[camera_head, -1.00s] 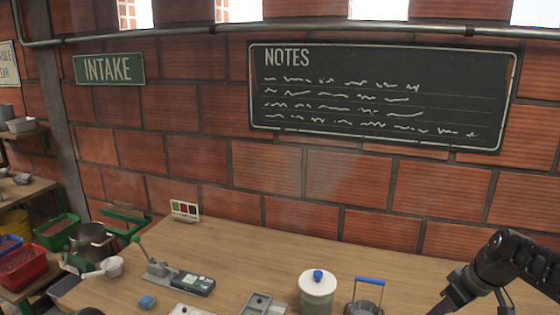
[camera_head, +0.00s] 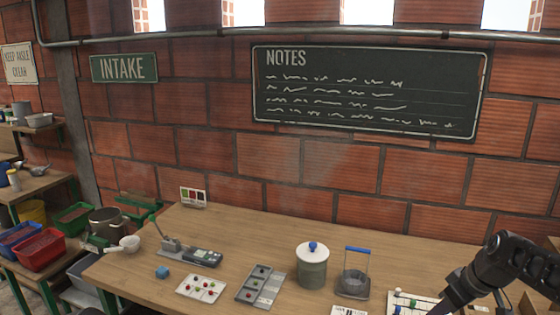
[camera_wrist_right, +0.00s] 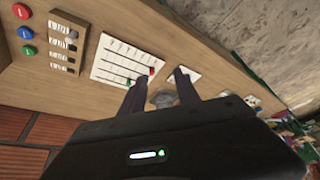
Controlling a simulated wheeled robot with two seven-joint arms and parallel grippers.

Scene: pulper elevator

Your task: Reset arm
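My right arm (camera_head: 505,262) enters the head view from the right, bent, with its lower end over the right side of the wooden table (camera_head: 225,237). In the wrist view my right gripper (camera_wrist_right: 160,82) has its two dark fingers apart, with nothing seen held between them. A grey round thing (camera_wrist_right: 163,98) shows beyond the gap; whether a finger touches it I cannot tell. My left gripper is not in view.
Near the right arm are a white marked board (camera_head: 408,298) and a blue-handled container (camera_head: 354,283).

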